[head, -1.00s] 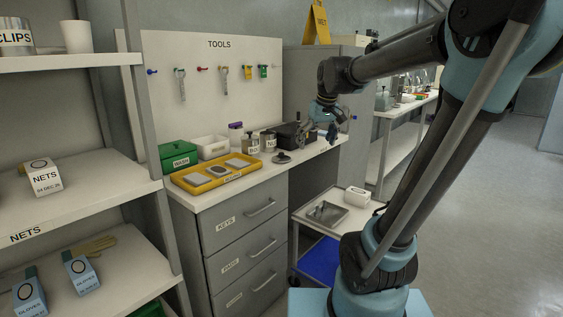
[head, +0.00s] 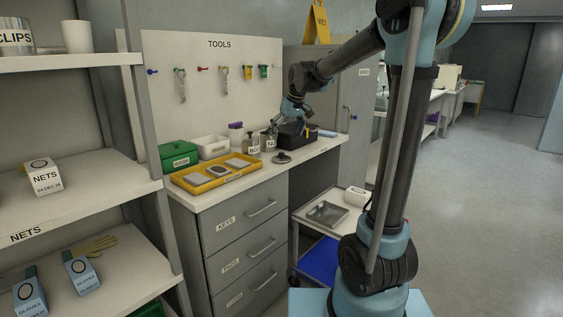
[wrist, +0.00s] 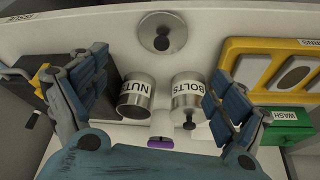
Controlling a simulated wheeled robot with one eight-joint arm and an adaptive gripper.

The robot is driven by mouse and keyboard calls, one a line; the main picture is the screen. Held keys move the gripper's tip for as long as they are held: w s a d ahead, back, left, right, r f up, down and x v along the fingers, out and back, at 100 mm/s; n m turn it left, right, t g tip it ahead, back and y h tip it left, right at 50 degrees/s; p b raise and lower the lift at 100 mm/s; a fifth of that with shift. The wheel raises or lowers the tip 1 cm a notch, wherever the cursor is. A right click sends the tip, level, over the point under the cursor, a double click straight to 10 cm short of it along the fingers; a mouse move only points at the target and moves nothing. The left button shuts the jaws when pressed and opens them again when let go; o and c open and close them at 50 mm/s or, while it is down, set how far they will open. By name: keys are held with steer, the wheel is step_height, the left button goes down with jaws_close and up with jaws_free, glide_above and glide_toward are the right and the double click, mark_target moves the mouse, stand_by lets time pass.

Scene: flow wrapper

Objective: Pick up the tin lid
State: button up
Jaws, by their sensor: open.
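The tin lid (head: 281,157) is a round grey metal disc with a dark knob. It lies flat on the worktop near the front edge, in front of the tins. In the wrist view the lid (wrist: 148,39) is at the top centre, beyond my fingertips and apart from them. My gripper (head: 289,128) is above the worktop behind the lid, by the dark box. In the wrist view my gripper (wrist: 160,68) is open and empty, its blue-padded fingers wide apart. The NUTS tin (wrist: 136,94) and BOLTS tin (wrist: 187,90) show between the fingers.
A yellow tray (head: 186,184), green box (head: 178,155) and white bin (head: 212,148) stand left of the lid. A purple-lidded jar (head: 235,132) is behind the tins. A dark box (head: 297,138) is to the right. The worktop around the lid is clear.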

mark_target(281, 153)
steer(key=x, duration=1.1)
steer(key=shift+s+d, duration=0.15)
steer(key=shift+s, duration=0.1)
steer(key=shift+c, duration=0.2)
steer(key=c, duration=0.9)
